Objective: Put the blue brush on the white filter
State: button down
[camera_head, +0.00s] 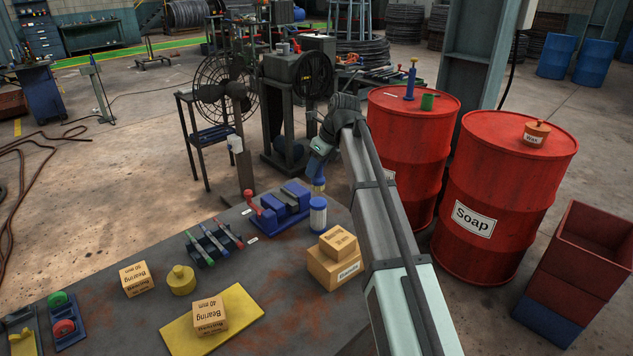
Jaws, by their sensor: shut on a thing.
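My gripper (318,172) points down over the table's far right part and is shut on the blue brush. Only the lower part of the blue brush (319,184) shows, with a tan-yellow end below my gripper. The rest of it is hidden by my gripper. The white filter (318,218), a small upright cylinder with blue at its top, stands on the table directly below the brush in the picture. The brush's lower end is very close to the filter's top; I cannot tell whether they touch.
A blue vise (285,203) stands left of the filter, and stacked cardboard boxes (333,267) stand in front of it. A tool rack (213,243), bearing boxes and a yellow mat (180,338) lie further left. Red drums (505,210) stand right of my arm.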

aim_at(316, 180)
jog(key=shift+f, duration=2.25)
jog(key=shift+f, duration=0.1)
jog(key=c, duration=0.8)
grip_release()
jog(key=v, duration=1.2)
